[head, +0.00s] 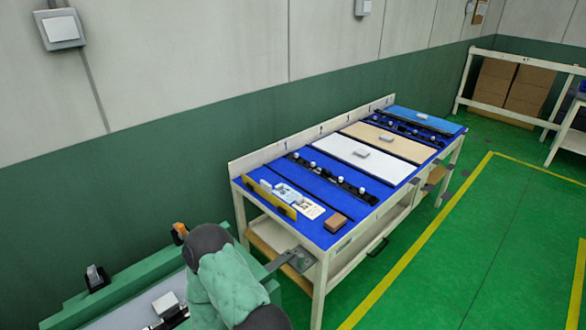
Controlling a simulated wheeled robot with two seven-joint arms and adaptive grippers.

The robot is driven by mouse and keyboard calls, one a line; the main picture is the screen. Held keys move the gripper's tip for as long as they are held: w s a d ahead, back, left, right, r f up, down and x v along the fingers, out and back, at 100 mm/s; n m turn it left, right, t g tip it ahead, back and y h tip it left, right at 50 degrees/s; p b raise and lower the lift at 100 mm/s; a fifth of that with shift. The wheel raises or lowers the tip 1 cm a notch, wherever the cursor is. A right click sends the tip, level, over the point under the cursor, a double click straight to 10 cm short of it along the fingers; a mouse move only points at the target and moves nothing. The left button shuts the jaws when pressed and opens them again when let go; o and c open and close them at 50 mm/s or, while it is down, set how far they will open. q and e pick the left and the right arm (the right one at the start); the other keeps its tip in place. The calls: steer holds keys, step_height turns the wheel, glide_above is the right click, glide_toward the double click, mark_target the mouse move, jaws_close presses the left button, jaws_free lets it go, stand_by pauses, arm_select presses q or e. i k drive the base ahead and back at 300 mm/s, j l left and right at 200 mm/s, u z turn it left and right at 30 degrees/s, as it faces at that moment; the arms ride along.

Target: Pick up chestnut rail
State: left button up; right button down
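No piece is clearly a chestnut rail. The nearest in colour is a small brown block (336,222) at the near right corner of the blue-topped workbench (315,222). A yellow upright strip (270,198) stands near the bench's left end, beside a pale card with small parts (298,200). Dark strips with small pale knobs (330,176) lie across the bench top further along. Neither of my grippers can be made out. A green and black arm-like shape at the bottom, which may be my own, covers part of the near green bench.
The green bench (110,298) at the lower left holds small pale and dark parts. White (365,160), tan (388,142) and light blue (425,120) panels lie on the workbench. Brown boxes (510,85) stand at the far right. The green floor (470,240) right of the workbench is clear.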

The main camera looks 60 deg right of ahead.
mark_target(325, 174)
steer(key=z, duration=2.25)
steer(key=u, duration=0.75)
steer(key=i+l+u, duration=0.1)
steer(key=l+u, duration=0.8)
steer(key=l, duration=0.15)
steer(key=k+l+u, duration=0.1)
steer(key=l+u, duration=0.35)
steer(key=k+l+u, duration=0.15)
steer(key=l+u, duration=0.3)
steer(key=l, duration=0.15)
